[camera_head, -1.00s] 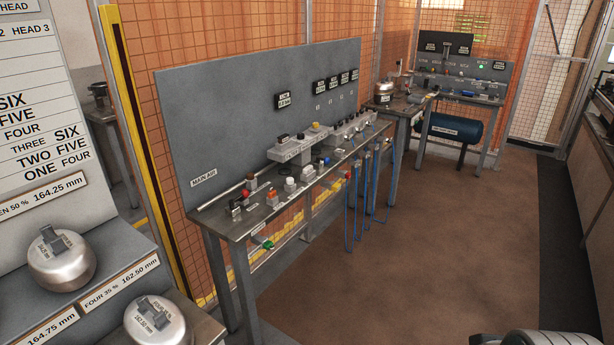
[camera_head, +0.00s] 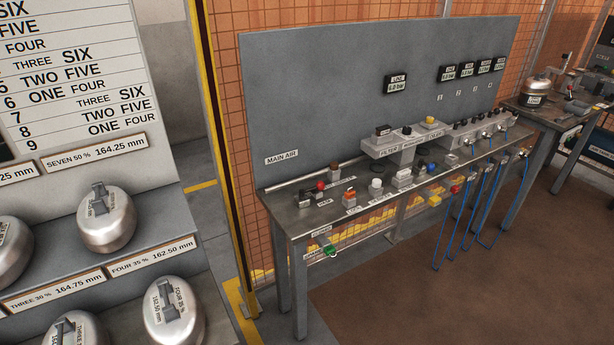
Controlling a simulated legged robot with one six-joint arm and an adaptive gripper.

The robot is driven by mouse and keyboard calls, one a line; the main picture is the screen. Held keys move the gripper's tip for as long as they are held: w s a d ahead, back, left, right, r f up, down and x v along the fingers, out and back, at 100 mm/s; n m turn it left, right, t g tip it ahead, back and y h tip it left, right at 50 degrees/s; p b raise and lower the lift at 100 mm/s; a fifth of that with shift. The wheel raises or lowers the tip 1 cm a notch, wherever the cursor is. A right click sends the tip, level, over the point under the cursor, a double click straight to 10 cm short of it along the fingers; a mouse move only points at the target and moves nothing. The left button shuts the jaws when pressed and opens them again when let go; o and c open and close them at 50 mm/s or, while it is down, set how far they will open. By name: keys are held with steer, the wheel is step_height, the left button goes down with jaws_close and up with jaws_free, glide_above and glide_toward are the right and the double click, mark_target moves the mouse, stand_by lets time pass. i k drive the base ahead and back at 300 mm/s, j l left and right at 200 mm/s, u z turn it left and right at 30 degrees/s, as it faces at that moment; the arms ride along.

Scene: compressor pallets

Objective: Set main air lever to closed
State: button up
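A "MAIN AIR" label (camera_head: 282,158) is at the lower left of the grey back panel. Below it, at the left end of the bench (camera_head: 296,228), stands a small lever with a red knob (camera_head: 320,186). A green handle (camera_head: 329,250) hangs below the bench's front edge, with a small plate above it (camera_head: 321,233) that seems to read "CLOSED" and another small plate to its left. Which of these is the main air lever, and its exact setting, I cannot tell for sure. My gripper is not in view.
A "LINE" gauge (camera_head: 396,84) seems to read 6.0 bar. Several small valves and blue hoses (camera_head: 480,195) line the bench. A stepped shelf with metal pots (camera_head: 107,220) stands at left. A yellow-edged post (camera_head: 212,130) is between them. Brown floor (camera_head: 400,295) is open in front.

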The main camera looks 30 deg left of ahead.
mark_target(320, 185)
steer(key=i+j+u, duration=0.15)
steer(key=i+u, duration=0.5)
steer(key=u, duration=0.2)
steer(key=i+u, duration=0.4)
steer(key=i+j+u, duration=0.15)
steer(key=i, duration=0.3)
steer(key=i+j+u, duration=0.15)
steer(key=i, duration=0.3)
